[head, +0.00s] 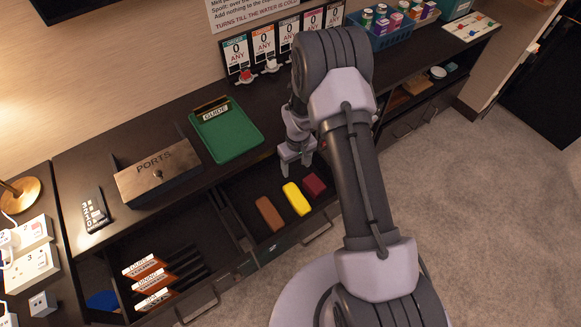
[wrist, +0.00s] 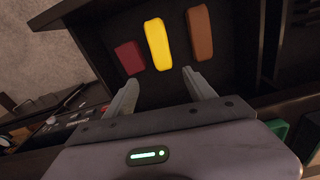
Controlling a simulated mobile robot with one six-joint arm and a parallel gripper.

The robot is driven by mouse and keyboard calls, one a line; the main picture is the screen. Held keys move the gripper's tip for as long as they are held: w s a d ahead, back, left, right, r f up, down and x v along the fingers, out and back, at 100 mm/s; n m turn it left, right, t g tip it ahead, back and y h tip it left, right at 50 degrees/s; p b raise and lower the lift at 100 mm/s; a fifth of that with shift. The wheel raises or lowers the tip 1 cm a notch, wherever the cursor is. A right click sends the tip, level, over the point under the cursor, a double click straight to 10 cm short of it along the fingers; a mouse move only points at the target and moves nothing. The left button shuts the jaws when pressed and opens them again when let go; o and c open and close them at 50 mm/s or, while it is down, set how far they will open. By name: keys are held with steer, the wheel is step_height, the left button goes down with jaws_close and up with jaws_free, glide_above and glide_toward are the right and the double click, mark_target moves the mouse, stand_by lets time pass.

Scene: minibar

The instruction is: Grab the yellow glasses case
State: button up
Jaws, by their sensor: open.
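The yellow glasses case (head: 297,199) lies in an open dark drawer, between a brown case (head: 269,213) and a dark red case (head: 314,185). In the wrist view the yellow case (wrist: 158,44) stands upright in the picture, with the red case (wrist: 130,58) to its left and the brown case (wrist: 200,33) to its right. My gripper (head: 296,166) is above the back of the drawer, apart from the cases. In the wrist view my gripper (wrist: 163,90) is open and empty, its two fingers pointing towards the cases. Nothing hides the yellow case.
The drawer (wrist: 101,27) has dark walls around the cases. A green tray (head: 226,133) and a PORTS box (head: 157,173) stand on the counter to the left. Another open drawer (head: 190,262) holds labelled items at lower left. Carpet lies in front.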

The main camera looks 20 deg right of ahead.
steer(key=b, duration=0.4)
glide_toward(297, 197)
steer(key=f, duration=0.5)
steer(key=shift+w+f, duration=0.1)
steer(key=shift+w, duration=0.2)
step_height(297, 197, down, 6)
steer(key=b, duration=0.3)
steer(key=shift+r, duration=0.25)
steer(key=c, duration=1.2)
